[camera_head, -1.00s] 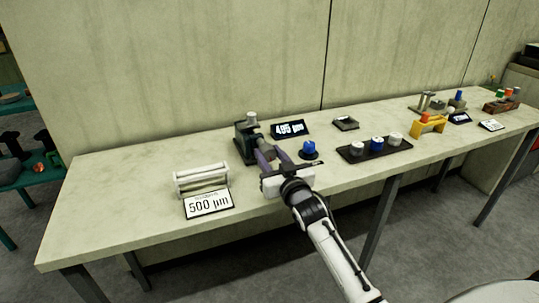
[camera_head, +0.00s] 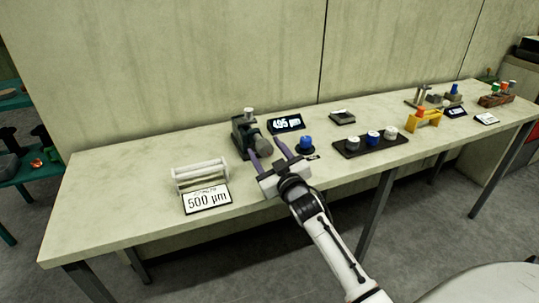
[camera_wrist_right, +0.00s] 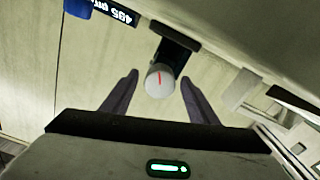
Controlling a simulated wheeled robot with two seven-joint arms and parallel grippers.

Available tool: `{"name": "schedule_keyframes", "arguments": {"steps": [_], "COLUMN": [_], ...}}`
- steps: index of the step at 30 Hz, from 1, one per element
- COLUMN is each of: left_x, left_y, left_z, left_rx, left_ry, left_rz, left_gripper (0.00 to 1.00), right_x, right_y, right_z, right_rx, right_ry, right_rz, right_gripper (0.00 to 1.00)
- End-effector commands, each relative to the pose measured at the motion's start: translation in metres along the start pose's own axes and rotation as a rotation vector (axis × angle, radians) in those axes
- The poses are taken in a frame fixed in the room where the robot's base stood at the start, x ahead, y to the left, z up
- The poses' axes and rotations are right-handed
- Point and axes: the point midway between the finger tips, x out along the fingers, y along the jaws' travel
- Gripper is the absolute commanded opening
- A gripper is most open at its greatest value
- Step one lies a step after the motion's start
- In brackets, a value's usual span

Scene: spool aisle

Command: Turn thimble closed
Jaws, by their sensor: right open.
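The micrometer device (camera_head: 242,134) is a dark block standing on the table, with a light knob on top. Its grey thimble (camera_head: 262,143) faces my right gripper. In the right wrist view the thimble (camera_wrist_right: 159,82) is a pale round end with a red line on it. My right gripper (camera_head: 266,148) is open, its purple-grey fingers pointing at the device. In the wrist view the fingers (camera_wrist_right: 158,82) lie on either side of the thimble with gaps, apart from it. A dark display (camera_head: 287,124) behind reads 495 µm. My left gripper is not in view.
A white card (camera_head: 207,199) reading 500 µm stands in front of a white roller holder (camera_head: 200,176). A blue knob (camera_head: 305,143) stands right of my gripper. A black tray (camera_head: 371,146) holds several knobs. The table's front left (camera_head: 110,215) is clear.

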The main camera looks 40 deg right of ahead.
Motion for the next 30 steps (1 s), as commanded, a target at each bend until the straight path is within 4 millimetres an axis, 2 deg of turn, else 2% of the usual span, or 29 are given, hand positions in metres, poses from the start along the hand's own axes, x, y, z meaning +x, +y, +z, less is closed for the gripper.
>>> {"name": "schedule_keyframes", "arguments": {"steps": [5, 12, 15, 21, 30], "left_x": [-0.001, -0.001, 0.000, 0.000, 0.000], "left_y": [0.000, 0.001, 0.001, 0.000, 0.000], "left_z": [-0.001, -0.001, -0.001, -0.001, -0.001], "left_rx": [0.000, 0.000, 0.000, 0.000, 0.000], "left_ry": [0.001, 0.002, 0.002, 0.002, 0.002], "left_rz": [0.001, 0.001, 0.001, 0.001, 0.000], "left_gripper": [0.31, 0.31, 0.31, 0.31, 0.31], "right_x": [-0.024, -0.072, -0.087, -0.101, -0.101], "right_y": [0.000, -0.001, 0.000, 0.000, 0.000], "right_z": [0.001, 0.002, 0.001, 0.000, 0.000], "right_rx": [0.000, 0.000, 0.000, 0.000, 0.000], "right_ry": [-0.001, -0.003, -0.002, -0.001, 0.000], "right_rz": [0.000, -0.001, -0.001, 0.000, 0.000], "right_gripper": [0.54, 0.54, 0.54, 0.54, 0.54]}}
